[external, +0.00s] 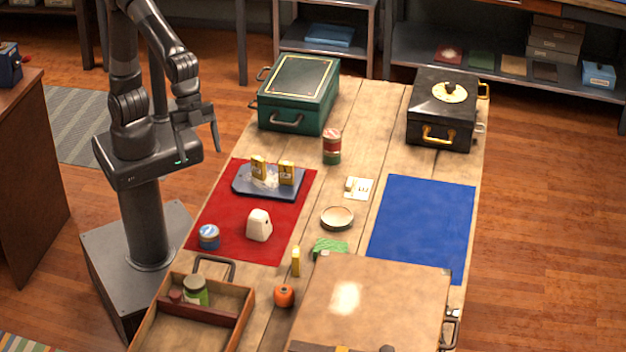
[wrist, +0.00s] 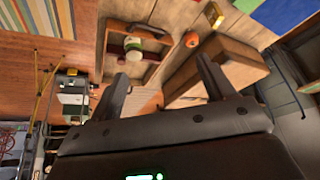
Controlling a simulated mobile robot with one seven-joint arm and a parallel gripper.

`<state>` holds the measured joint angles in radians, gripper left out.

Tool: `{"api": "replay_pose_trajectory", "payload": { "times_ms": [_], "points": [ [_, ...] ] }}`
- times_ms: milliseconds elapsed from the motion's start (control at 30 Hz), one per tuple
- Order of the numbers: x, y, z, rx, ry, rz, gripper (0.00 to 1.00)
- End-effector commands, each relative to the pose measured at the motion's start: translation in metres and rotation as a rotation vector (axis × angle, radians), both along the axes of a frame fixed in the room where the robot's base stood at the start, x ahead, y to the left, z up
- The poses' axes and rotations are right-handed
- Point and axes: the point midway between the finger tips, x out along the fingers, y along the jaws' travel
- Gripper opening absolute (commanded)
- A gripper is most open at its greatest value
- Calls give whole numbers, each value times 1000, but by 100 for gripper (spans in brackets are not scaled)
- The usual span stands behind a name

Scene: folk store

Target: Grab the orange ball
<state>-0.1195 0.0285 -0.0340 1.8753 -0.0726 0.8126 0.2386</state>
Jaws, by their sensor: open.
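The orange ball (external: 284,295) sits on the wooden table between the open wooden tray and the large tan case. It has a small dark spot or stub on top. In the wrist view the orange ball (wrist: 192,39) is small and far off, beyond the fingertips. My gripper (external: 196,122) is raised on the left side of the table, well away from the ball, near the back end of the red mat. In the wrist view my gripper (wrist: 162,72) has its two fingers spread apart with nothing between them.
The red mat (external: 215,215) carries several items; the blue mat (external: 425,225) is bare.

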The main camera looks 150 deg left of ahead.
Motion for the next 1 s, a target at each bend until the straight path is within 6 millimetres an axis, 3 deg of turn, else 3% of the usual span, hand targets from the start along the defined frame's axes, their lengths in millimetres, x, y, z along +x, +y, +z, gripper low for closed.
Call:
{"api": "replay_pose_trajectory", "payload": {
  "times_ms": [33,300,600,800,1000],
  "points": [
    [19,5,-9,-1,8,-4,75],
    [109,30,-62,-7,24,-34,75],
    [193,64,-145,-18,37,-60,75],
    [224,81,-192,-22,41,-71,75],
    [236,86,-212,-24,41,-76,75]
  ]
}}
